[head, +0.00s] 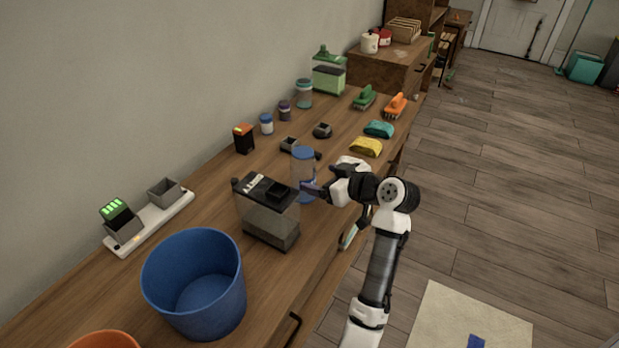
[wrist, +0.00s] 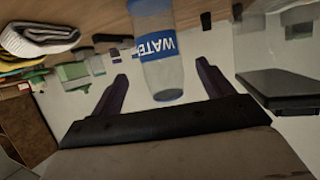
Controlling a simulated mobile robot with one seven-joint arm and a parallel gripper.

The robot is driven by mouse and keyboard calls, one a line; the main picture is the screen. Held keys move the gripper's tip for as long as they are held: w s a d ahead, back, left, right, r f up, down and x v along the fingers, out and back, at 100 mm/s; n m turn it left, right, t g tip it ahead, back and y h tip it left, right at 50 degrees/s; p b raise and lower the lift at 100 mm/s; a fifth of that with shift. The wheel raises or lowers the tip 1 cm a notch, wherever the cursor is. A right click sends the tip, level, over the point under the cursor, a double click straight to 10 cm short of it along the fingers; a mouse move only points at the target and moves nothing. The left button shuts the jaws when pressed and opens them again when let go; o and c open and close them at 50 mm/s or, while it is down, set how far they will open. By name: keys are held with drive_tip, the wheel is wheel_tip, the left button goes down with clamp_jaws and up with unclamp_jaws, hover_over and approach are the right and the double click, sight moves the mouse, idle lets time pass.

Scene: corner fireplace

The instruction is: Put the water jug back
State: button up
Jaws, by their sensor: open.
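The water jug (head: 304,176) is a clear bottle with a blue lid, standing on the wooden bench beside a clear box with a black top (head: 268,208). In the wrist view the jug (wrist: 161,70) appears upside down, with a blue label reading "WATER" in part. My gripper (head: 310,190) is at the jug's near right side. In the wrist view its two dark fingers (wrist: 160,80) are apart, one to each side of the jug.
A blue bucket (head: 197,284) stands at the front left of the bench. A charger strip (head: 150,222) lies by the wall. A yellow cloth (head: 366,147), a teal cloth (head: 379,129) and brushes lie beyond the jug. Open floor is on the right.

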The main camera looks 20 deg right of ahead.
drive_tip(key=v, duration=0.4)
